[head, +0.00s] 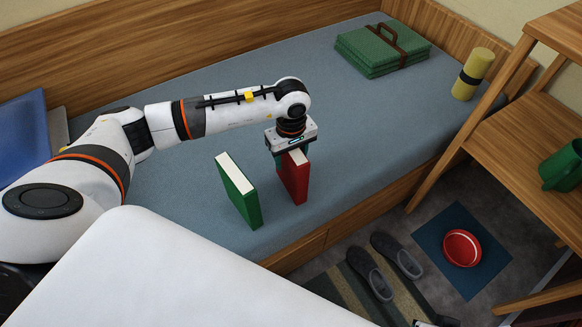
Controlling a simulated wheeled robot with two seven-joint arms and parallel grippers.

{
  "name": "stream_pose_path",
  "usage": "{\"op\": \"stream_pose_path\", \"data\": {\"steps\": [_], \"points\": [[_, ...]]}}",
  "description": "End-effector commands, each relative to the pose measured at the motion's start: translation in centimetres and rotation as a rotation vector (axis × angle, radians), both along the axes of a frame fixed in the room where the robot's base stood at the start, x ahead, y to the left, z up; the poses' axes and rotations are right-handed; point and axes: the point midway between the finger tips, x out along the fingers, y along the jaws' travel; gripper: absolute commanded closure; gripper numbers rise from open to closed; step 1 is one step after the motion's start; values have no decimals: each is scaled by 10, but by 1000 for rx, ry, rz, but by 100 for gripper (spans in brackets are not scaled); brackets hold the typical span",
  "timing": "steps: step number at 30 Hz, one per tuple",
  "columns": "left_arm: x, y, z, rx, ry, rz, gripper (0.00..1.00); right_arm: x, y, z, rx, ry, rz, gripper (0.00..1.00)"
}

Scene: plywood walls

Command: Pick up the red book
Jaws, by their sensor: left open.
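The red book (294,180) stands upright on the grey-blue bed cover, spine side toward the front. My left gripper (290,151) is right above it, pointing down, with its jaws open at the book's top edge. The gripper body hides part of the top of the book, and I cannot tell whether the fingers touch it.
A green book (239,192) stands upright close by on the left. The bed edge (345,215) is in front; shoes (383,267) and a red bowl (462,248) are on the floor.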

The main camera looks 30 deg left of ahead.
Motion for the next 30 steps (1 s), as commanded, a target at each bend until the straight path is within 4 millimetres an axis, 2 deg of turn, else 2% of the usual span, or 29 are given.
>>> {"op": "stream_pose_path", "data": {"steps": [3,12,14,25,28,30], "points": [[0,0,0,0,0,0,44,0,0,0,0,0,0,58],[0,0,1,0,0,0,93,0,0,0,-1,1,0,58],[0,0,1,0,0,0,100,0,0,0,-1,1,0,58],[1,0,4,0,-2,1,100,0,0,0,0,1,0,58],[1,0,15,-1,-3,1,100,1,0,1,1,-3,0,58],[1,0,28,-1,-5,0,100,3,1,-12,0,6,2,58]]}}
